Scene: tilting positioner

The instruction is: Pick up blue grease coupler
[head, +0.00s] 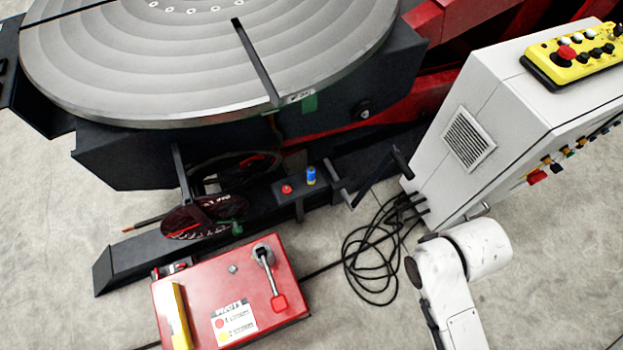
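A small blue cylinder with a yellowish band near its top, which looks like the blue grease coupler (311,176), stands upright on a dark ledge (290,203) of the positioner's base. It is right of a small red knob or cap (287,189). Nothing visible covers the coupler. White links of my arm show at the lower right, well to the right of and below the coupler. My gripper is outside the picture, so its fingers cannot be seen.
A large round tilting table (110,65) overhangs behind the ledge. A red box with a lever (215,275) stands in front. A white cabinet (480,130) with a yellow pendant (575,58) is at right. Black cables (375,250) lie coiled on the floor.

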